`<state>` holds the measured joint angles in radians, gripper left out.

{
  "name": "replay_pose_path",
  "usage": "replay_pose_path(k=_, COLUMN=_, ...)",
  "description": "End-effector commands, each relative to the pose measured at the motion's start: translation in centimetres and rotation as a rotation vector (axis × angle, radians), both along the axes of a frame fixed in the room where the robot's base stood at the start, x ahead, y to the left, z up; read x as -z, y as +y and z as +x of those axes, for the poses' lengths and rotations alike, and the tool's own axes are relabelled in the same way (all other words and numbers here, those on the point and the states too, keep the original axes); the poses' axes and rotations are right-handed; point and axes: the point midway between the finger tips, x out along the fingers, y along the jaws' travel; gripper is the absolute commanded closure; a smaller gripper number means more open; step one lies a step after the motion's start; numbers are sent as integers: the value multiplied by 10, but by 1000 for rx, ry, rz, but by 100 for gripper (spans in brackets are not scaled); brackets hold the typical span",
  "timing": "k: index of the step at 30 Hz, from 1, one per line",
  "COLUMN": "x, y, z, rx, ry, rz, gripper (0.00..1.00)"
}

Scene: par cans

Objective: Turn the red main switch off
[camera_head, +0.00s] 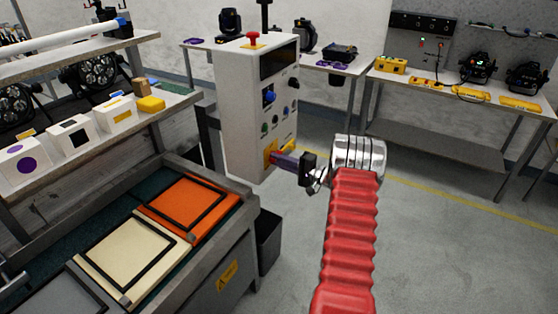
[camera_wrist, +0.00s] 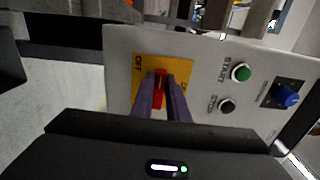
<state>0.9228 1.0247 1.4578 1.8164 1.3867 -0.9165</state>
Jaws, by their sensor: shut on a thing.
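The red main switch (camera_wrist: 160,84) sits on a yellow plate (camera_wrist: 150,66) on a light grey control box (camera_wrist: 208,50). The plate reads OFF at its left in the wrist view, and the lettering at its right is partly covered. My gripper (camera_wrist: 161,90) has its two purple fingers closed around the red handle, one on each side. In the head view the control box (camera_head: 232,105) stands at the centre, and my gripper (camera_head: 279,160) reaches the yellow plate (camera_head: 270,151) low on its front. The fingers cover part of the handle, so its exact angle is hard to tell.
Green START (camera_wrist: 241,71) and dark (camera_wrist: 227,106) buttons and a blue knob (camera_wrist: 288,98) share the panel. A red mushroom button (camera_head: 253,40) tops the box. A bench with square frames (camera_head: 187,207) stands left. Open floor (camera_head: 440,240) lies right.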

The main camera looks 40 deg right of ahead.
Motion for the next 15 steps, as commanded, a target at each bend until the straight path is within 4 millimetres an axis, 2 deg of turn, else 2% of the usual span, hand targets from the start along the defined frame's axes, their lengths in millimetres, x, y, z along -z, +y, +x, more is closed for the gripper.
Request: replay_pose_path(k=15, x=6, y=2, z=-2, rx=-3, ry=-4, rz=-31, gripper=100)
